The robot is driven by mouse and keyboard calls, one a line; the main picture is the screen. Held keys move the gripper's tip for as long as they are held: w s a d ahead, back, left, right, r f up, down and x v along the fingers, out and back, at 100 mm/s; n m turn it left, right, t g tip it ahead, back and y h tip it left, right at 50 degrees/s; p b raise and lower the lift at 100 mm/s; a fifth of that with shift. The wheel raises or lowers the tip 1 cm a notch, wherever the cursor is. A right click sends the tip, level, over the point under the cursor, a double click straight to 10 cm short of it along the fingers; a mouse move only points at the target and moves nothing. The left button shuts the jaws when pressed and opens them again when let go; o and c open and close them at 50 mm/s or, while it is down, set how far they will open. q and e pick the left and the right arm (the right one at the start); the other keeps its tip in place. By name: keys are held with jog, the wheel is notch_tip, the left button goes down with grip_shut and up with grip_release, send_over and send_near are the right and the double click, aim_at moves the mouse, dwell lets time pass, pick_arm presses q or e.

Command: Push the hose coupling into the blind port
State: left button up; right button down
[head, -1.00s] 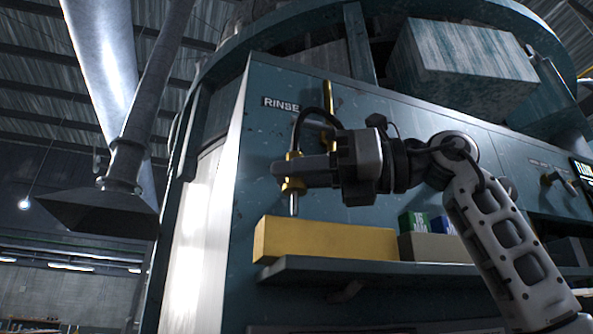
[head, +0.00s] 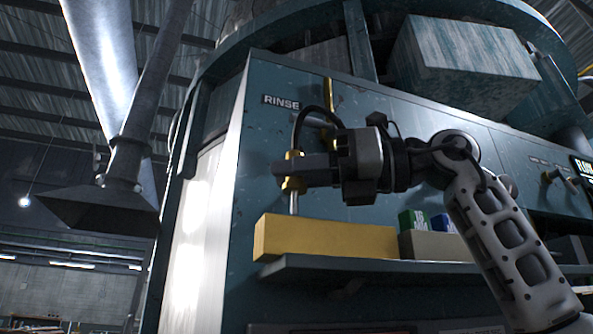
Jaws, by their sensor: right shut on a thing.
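The brass hose coupling (head: 293,185) has a silver stem (head: 294,204) pointing straight down. A black hose (head: 298,128) arches from its top to the brass pipe on the panel under the RINSE label. My right gripper (head: 296,171) comes in from the right and is shut on the coupling. The stem's lower end is at the top of a yellow block (head: 325,238) on the shelf; whether it is in a hole there or in front of the block cannot be told. No blind port can be made out. My left gripper is not in view.
The teal shelf (head: 370,265) juts from the machine panel (head: 400,130) and also bears a grey box (head: 440,246) with small green and blue boxes. A vertical brass pipe (head: 331,100) stands behind the hose. A dark hood (head: 100,208) hangs at the left.

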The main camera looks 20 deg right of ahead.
pick_arm(q)
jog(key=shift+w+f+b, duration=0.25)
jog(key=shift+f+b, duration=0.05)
jog(key=shift+b, duration=0.1)
pick_arm(e)
jog(key=shift+f, duration=0.6)
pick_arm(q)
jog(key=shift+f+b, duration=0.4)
pick_arm(e)
jog(key=shift+f, duration=0.55)
jog(key=c, duration=1.3)
grip_release()
jog(key=shift+r, duration=0.1)
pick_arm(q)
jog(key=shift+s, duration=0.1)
pick_arm(e)
jog(key=shift+o, duration=0.6)
pick_arm(q)
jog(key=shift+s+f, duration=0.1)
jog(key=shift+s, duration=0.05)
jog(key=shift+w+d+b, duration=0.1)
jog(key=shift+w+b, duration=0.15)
jog(key=shift+b, duration=0.2)
pick_arm(e)
jog(key=v, duration=1.6)
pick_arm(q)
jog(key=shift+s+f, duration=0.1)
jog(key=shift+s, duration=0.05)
